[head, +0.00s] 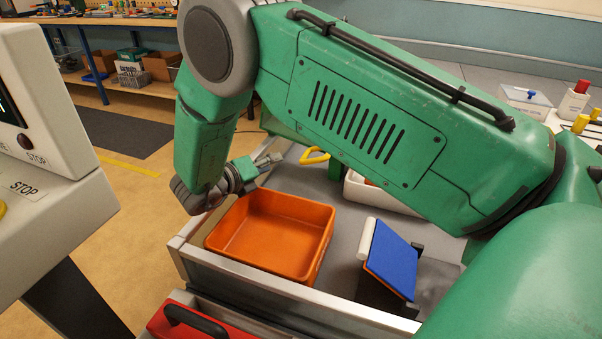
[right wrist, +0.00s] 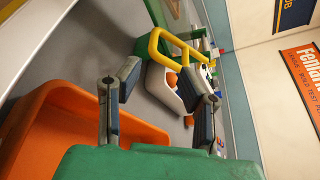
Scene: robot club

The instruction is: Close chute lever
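A yellow loop handle (head: 314,156) shows just past my right gripper in the head view, beside a green post (head: 335,170). In the right wrist view the yellow handle (right wrist: 180,47) stands beyond the fingers, by a green part (right wrist: 157,14). My right gripper (head: 268,160) reaches over the far left side of the workbench. Its two fingers (right wrist: 160,100) are spread in the right wrist view with nothing between them, and the handle is apart from them. A tilted blue panel (head: 392,258) with a white roller stands at the front. My left gripper is out of view.
An orange bin (head: 215,238) sits on the bench below my right forearm. A white container (head: 385,199) with orange items is partly hidden behind my arm; it also shows in the right wrist view (right wrist: 160,90). A red box (head: 190,325) with a black handle is at the front.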

